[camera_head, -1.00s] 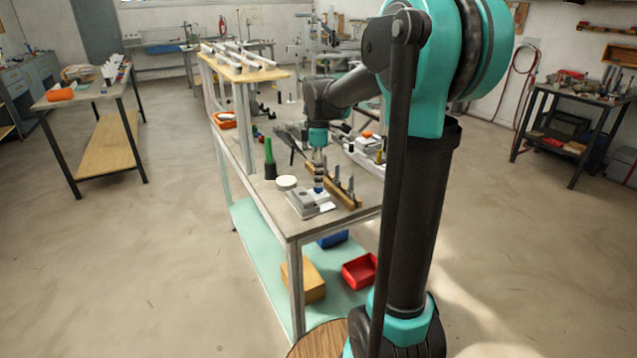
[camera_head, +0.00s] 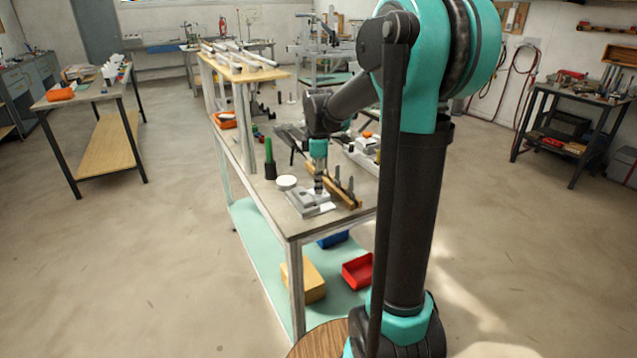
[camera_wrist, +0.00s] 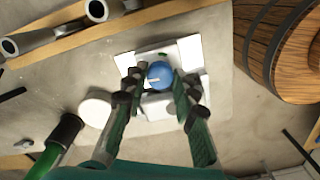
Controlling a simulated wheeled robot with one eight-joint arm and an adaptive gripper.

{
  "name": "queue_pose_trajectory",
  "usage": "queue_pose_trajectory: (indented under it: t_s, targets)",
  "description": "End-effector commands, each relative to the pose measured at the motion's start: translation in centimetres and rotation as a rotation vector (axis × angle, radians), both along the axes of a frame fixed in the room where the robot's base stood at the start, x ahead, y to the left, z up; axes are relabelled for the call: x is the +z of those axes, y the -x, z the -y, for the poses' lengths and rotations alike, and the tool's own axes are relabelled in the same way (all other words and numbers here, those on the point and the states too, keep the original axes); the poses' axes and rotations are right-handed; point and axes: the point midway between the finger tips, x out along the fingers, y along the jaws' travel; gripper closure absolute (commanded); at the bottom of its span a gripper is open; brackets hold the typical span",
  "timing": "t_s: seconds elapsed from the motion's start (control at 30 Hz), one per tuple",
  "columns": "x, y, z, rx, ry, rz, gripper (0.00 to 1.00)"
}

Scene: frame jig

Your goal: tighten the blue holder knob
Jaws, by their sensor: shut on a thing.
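The blue holder knob (camera_wrist: 160,75) is round, with a pale mark on its top. It sits on a light grey and white holder (camera_wrist: 192,52) on the bench. In the wrist view my gripper (camera_wrist: 155,82) has one finger on each side of the knob and is shut on it. In the head view my gripper (camera_head: 319,190) reaches down onto the holder (camera_head: 308,203) near the bench's front end. The knob is hardly visible there, hidden by the fingers.
A white round disc (camera_head: 287,182) stands left of the holder. A wooden rail (camera_head: 342,192) with upright grey pieces lies close on the right. A green-handled tool (camera_head: 269,158) stands upright behind. Red (camera_head: 358,271) and yellow (camera_head: 306,282) bins sit on the lower shelf.

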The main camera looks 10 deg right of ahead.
Motion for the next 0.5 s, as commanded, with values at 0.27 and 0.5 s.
queue_pose_trajectory:
  t_s: [0.27, 0.5]
  targets:
    - [0.02, -0.01, 0.0, -0.024, 0.0, 0.0, 1.0]
    - [0.02, -0.02, 0.0, -0.139, 0.0, 0.0, 1.0]
